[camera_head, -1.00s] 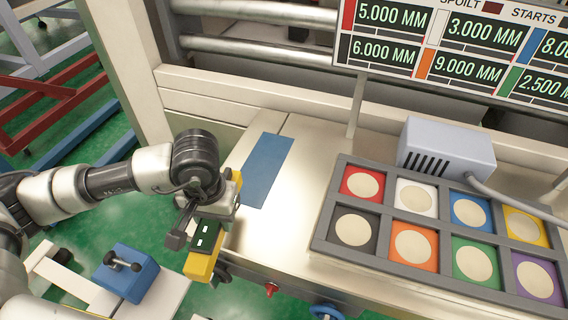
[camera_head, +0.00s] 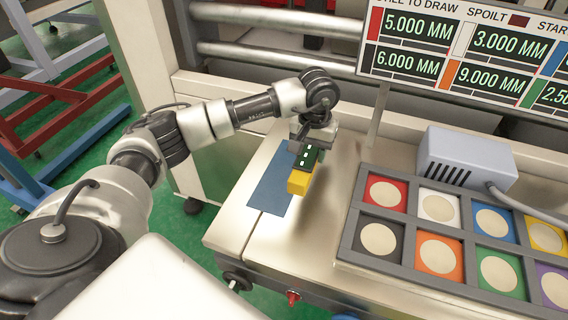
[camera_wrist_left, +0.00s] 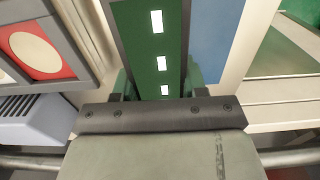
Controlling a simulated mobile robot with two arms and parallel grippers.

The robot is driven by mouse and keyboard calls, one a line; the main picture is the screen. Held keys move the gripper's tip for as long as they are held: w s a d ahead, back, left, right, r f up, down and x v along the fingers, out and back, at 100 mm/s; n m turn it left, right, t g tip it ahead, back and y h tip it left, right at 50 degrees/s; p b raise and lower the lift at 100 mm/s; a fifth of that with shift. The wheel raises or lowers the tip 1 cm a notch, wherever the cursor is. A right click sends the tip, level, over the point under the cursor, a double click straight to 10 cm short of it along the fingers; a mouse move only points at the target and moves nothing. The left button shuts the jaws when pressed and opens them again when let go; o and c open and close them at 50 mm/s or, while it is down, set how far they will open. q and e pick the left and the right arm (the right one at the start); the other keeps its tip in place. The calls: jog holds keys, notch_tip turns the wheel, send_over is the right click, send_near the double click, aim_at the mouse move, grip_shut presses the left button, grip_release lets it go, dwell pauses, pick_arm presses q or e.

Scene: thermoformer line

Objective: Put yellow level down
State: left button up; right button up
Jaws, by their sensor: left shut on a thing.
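The yellow level (camera_head: 299,182) has a dark green part with white marks. My left gripper (camera_head: 308,150) is shut on it and holds it over the right edge of a blue mat (camera_head: 268,185) on the metal table. I cannot tell how high above the table it is. In the left wrist view the level's green face (camera_wrist_left: 152,45) with white marks runs away between the fingers, and the blue mat (camera_wrist_left: 212,40) shows to its right. My right gripper is not in view.
A grey tray (camera_head: 347,222) with coloured squares and round discs lies to the right on the table. A grey vented box (camera_head: 465,158) with a cable stands behind it. A display board (camera_head: 460,50) hangs above. The table in front of the mat is clear.

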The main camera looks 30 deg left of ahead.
pick_arm(q)
jog(key=p, duration=0.2)
send_over(283, 174)
notch_tip(283, 174, down, 4)
jog(key=shift+w, duration=0.1)
notch_tip(283, 174, down, 4)
jog(key=shift+r+p, duration=0.1)
jog(key=shift+p, duration=1.05)
jog(key=shift+f, duration=0.2)
jog(key=shift+f, duration=0.1)
jog(key=shift+f+b, duration=0.1)
jog(key=shift+b, duration=0.25)
jog(key=o, duration=1.1)
